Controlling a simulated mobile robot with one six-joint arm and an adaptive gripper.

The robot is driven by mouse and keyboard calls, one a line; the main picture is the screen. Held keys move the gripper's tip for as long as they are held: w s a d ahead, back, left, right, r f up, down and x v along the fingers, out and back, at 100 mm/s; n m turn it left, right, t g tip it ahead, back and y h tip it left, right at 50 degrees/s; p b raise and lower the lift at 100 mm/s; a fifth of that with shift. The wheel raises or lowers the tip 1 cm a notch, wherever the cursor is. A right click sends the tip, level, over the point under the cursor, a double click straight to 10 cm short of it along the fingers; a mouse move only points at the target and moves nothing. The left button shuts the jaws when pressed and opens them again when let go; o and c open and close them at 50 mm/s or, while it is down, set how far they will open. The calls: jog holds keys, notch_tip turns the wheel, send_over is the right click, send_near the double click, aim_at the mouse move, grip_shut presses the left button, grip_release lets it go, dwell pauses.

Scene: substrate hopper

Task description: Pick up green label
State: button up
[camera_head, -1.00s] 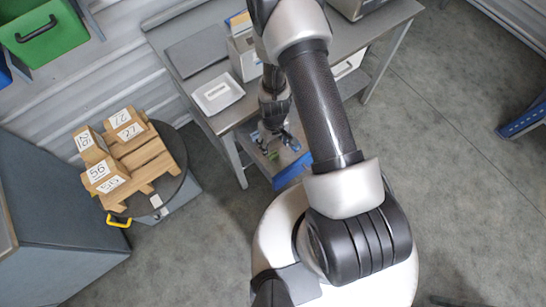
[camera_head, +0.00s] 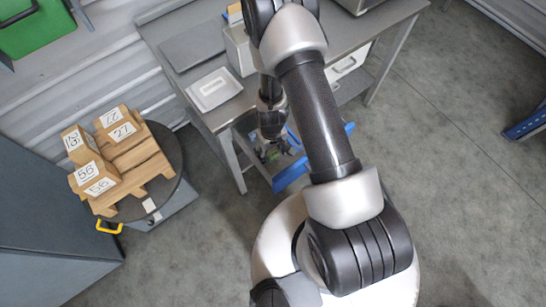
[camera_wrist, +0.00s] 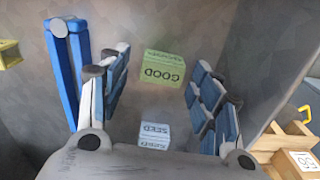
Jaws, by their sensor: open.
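The green label (camera_wrist: 163,70), a small green block with the dark word GOOD upside down, shows in the upper middle of the wrist view. A pale blue-white label (camera_wrist: 154,135) reading SEED lies nearer to me, below it in the picture. My gripper (camera_wrist: 163,80) has its blue-padded fingers spread wide to left and right, with the green label in the gap between them in the picture. I cannot tell how far apart in depth they are. In the head view my gripper (camera_head: 272,150) hangs low beside the grey table; the green label is not clear there.
A blue upright piece (camera_wrist: 66,70) stands left of my fingers. The grey table (camera_head: 203,52) carries a white tray (camera_head: 214,90). Numbered wooden boxes (camera_head: 96,178) sit on a pallet on a round dark stand. Open floor (camera_head: 440,190) lies to the right.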

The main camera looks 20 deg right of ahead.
jog(key=shift+r, duration=0.1)
jog(key=shift+c, duration=0.3)
jog(key=c, duration=0.7)
jog(key=shift+c, duration=0.2)
